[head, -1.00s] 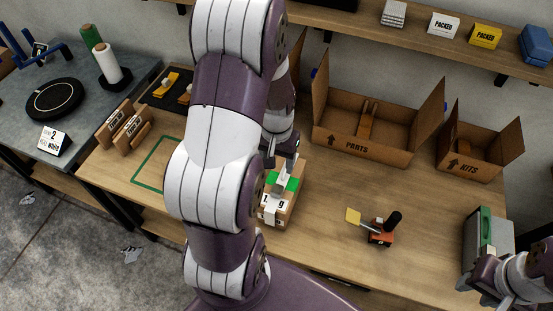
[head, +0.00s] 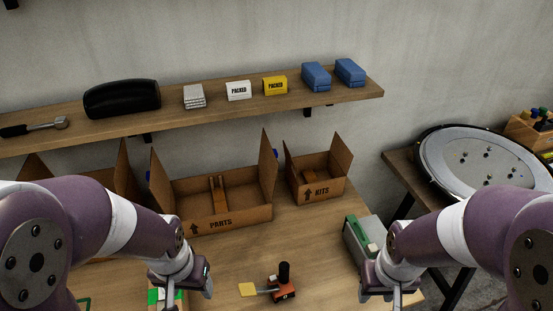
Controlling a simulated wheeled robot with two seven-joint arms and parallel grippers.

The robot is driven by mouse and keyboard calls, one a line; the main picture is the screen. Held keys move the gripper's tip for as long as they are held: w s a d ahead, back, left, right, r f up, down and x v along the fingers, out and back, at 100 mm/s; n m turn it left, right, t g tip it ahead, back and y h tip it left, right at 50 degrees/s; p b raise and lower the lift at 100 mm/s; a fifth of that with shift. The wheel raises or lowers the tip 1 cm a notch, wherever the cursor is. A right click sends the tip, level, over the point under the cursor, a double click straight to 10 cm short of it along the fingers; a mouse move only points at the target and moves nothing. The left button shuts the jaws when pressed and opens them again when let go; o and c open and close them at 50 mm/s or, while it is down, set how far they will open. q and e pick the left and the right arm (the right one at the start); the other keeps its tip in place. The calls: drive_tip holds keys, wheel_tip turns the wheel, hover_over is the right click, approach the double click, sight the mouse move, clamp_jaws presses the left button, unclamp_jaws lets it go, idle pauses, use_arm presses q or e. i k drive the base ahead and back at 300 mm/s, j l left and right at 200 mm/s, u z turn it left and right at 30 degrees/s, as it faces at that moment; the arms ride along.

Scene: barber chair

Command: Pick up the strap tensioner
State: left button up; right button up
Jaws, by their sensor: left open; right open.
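What I take for the strap tensioner (head: 284,291) is a small orange tool with an upright black knob and a metal arm ending in a yellow plate. It lies on the wooden bench in the head view, at the bottom centre. My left gripper (head: 172,291) is to its left, beside a box with a green patch, apart from the tool. My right gripper (head: 393,294) is to its right, in front of a grey-green case, also apart from it. Both are open; their fingertips are partly cut off or hard to see.
An open PARTS carton (head: 255,212) and a smaller KITS carton (head: 326,187) stand behind the tool. The grey-green case (head: 365,244) stands at the bench's right end. A shelf (head: 215,117) hangs above. The bench around the tool is clear.

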sight(287, 289)
drive_tip(key=i+l, duration=0.1)
drive_tip(key=l, duration=0.65)
drive_tip(key=i+l+u, duration=0.15)
drive_tip(key=l, duration=0.6)
